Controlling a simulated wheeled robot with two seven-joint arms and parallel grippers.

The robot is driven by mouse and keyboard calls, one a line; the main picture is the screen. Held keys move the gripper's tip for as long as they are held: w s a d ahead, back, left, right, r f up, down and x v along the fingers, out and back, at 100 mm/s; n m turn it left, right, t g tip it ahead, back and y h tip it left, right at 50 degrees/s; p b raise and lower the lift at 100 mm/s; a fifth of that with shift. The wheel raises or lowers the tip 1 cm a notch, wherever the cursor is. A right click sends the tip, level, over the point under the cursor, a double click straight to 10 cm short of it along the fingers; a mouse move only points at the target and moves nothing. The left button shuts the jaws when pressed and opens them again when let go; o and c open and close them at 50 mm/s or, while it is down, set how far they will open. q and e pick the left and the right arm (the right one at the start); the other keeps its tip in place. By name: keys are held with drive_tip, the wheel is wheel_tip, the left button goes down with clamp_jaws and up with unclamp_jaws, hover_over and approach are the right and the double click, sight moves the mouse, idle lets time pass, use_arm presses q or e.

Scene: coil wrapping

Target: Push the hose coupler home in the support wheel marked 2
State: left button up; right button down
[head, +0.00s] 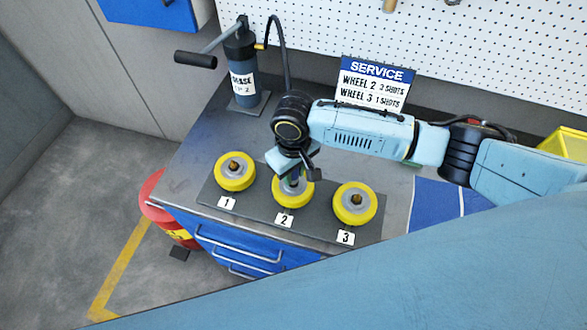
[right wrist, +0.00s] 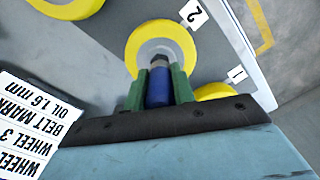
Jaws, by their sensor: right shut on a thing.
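The support wheel marked 2 (head: 293,204) is a yellow-rimmed wheel with a grey hub, the middle one of three on a dark plate. It also shows in the right wrist view (right wrist: 186,42). My right gripper (head: 291,182) points down over its hub. In the right wrist view its green fingers are shut on the blue hose coupler (right wrist: 158,90). The coupler's dark tip is at the hub centre; I cannot tell how deep it sits. The wheel's own fitting is hidden by the coupler and gripper. My left gripper is out of view.
A service sign (head: 373,84) stands behind my right arm.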

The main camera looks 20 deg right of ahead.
drive_tip(key=shift+f, duration=0.25)
drive_tip(key=c, duration=1.1)
unclamp_jaws()
wheel_tip(320, 180, up, 13)
drive_tip(key=shift+r+b, duration=0.2)
drive_tip(key=shift+b, duration=0.1)
